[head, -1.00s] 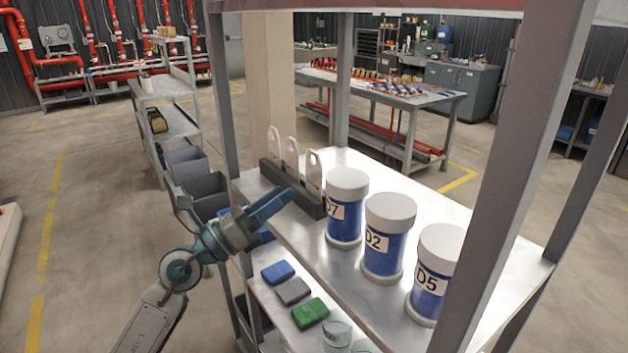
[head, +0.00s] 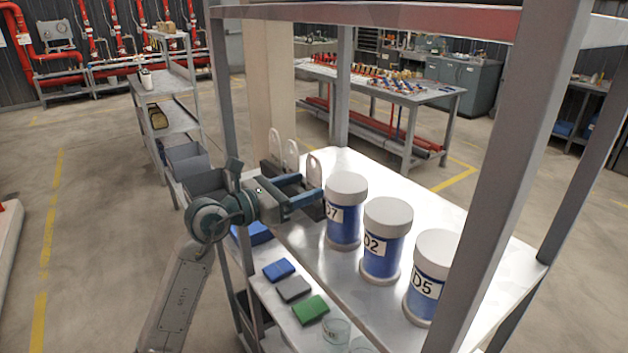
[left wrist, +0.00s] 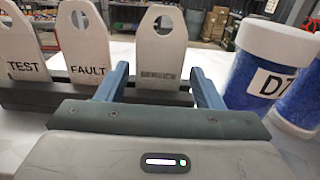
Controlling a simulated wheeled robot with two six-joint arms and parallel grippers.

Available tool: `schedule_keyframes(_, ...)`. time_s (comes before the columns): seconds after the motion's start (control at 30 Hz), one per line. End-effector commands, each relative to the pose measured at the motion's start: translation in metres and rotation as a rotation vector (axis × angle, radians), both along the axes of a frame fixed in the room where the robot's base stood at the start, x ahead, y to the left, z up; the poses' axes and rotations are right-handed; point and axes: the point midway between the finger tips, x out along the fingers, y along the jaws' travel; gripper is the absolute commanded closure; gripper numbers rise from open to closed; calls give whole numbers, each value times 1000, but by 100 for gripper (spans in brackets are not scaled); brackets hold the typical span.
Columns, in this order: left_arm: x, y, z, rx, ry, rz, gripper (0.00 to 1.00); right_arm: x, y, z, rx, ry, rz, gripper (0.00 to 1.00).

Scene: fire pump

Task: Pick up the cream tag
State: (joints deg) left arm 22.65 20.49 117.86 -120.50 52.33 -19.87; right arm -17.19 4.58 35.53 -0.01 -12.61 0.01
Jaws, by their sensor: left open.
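Three pale tags with holed tops stand upright in a dark rack (left wrist: 30,97) on the shelf's upper board. In the left wrist view they are a TEST tag (left wrist: 22,50), a FAULT tag (left wrist: 84,48) and a third pale tag (left wrist: 161,50) whose lettering is too blurred to read. All look whitish to cream, so I cannot tell by colour which is the cream one. My left gripper (head: 311,186) is open, its fingers pointing at the third tag, which shows between them in the left wrist view. Contact is not clear. My right gripper is not in view.
White-lidded blue jars, D7 (head: 345,215), D2 (head: 386,245) and D5 (head: 432,280), stand right of the rack, D7 close to my gripper. Grey shelf posts (head: 507,180) frame the board. Blue, grey and green blocks (head: 310,309) lie on the lower board.

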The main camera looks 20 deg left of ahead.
Motion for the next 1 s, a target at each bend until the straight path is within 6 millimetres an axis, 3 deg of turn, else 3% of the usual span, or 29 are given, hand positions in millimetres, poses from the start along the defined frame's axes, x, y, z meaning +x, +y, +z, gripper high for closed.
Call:
schedule_keyframes(0.37,28,-21,4,-5,3,-2,39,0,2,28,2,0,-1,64)
schedule_keyframes(0.53,41,-31,0,-3,1,-1,39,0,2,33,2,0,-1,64)
schedule_keyframes(0.8,43,-32,-2,0,0,-1,39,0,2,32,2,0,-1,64)
schedule_keyframes(1.0,43,-32,-2,0,0,-1,72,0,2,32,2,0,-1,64)
